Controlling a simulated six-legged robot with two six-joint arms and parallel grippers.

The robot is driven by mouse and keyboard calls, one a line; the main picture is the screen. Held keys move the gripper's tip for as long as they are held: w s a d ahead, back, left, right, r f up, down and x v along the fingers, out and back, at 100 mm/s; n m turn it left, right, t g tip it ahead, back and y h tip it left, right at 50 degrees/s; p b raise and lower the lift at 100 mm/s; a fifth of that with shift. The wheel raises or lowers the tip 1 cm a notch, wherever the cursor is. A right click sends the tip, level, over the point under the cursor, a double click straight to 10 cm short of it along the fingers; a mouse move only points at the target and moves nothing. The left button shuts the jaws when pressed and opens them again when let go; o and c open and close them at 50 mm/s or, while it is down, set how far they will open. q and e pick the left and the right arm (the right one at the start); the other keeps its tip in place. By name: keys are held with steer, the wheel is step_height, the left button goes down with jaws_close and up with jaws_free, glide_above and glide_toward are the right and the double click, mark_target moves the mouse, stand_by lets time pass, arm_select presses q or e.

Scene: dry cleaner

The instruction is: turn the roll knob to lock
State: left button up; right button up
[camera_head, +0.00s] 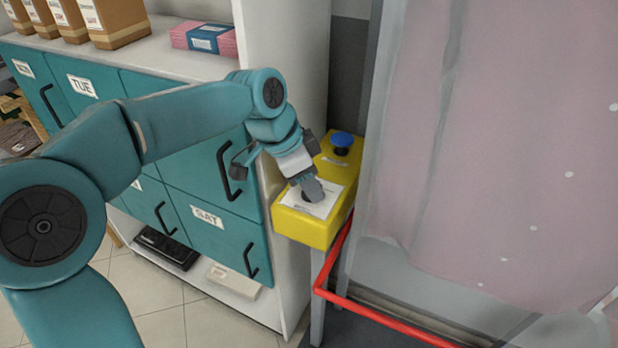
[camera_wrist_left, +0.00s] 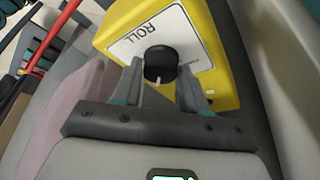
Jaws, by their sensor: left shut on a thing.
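The black roll knob (camera_wrist_left: 160,64) sits on a white plate marked ROLL on the yellow control box (camera_wrist_left: 118,17). The knob has a pale pointer mark facing toward the gripper's palm in the left wrist view. My left gripper (camera_wrist_left: 165,80) has a finger on each side of the knob and is shut on it. In the head view my left gripper (camera_head: 312,190) reaches down onto the near end of the yellow box (camera_head: 312,229) and mostly hides the knob. The lock marking cannot be read. My right gripper is not in view.
A blue mushroom button (camera_head: 342,140) stands at the box's far end. A red rail (camera_head: 385,320) runs beside the box. A translucent plastic-wrapped pink garment (camera_head: 500,150) hangs close on the right. Teal drawers (camera_head: 205,215) stand to the left.

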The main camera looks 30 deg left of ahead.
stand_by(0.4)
arm_select(q)
steer(key=o, duration=1)
steer(key=p+v, duration=0.2)
steer(key=v, duration=1.4)
steer(key=shift+r, duration=0.1)
